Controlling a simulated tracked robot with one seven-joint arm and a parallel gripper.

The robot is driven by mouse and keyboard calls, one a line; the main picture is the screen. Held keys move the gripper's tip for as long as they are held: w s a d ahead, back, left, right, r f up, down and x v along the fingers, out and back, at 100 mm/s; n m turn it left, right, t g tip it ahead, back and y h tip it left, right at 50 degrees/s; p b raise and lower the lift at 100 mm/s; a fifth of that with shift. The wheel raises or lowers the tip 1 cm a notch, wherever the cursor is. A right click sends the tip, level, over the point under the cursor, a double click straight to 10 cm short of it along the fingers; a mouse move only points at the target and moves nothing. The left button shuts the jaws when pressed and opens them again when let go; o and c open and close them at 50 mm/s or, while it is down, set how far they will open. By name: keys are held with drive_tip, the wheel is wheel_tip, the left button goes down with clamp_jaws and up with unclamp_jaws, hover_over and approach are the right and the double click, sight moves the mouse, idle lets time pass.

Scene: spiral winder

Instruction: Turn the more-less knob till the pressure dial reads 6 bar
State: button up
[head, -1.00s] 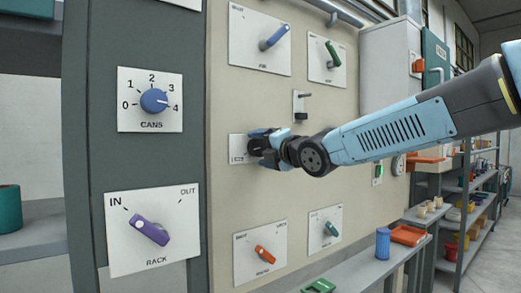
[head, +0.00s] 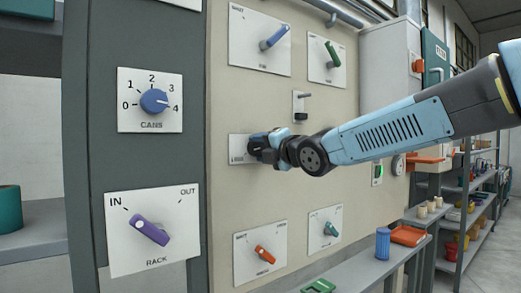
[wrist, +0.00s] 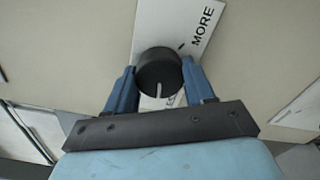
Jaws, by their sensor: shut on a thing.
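The more-less knob (wrist: 158,70) is a black round knob with a white pointer line, on a white plate (wrist: 208,16) lettered MORE in the wrist view. My gripper (wrist: 157,88) has its two blue fingers on either side of the knob and is shut on it. In the head view my gripper (head: 262,148) reaches the knob's plate (head: 236,150) from the right and hides most of the knob. I cannot make out a pressure dial reading in either view.
Other controls surround it: a blue lever (head: 274,38), a green lever (head: 332,54), an orange knob (head: 265,254) and a teal knob (head: 330,229). A grey shelf (head: 352,274) with a blue cup (head: 383,243) juts out below.

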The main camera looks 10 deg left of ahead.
drive_tip(key=shift+f+m, duration=0.25)
drive_tip(key=shift+m, duration=0.15)
drive_tip(key=m, duration=3)
drive_tip(key=shift+d+r, duration=0.1)
drive_tip(key=shift+m, duration=0.4)
drive_tip(key=o, duration=0.8)
drive_tip(key=shift+w, duration=0.1)
drive_tip(key=shift+c, duration=0.2)
drive_tip(key=shift+o, duration=1.4)
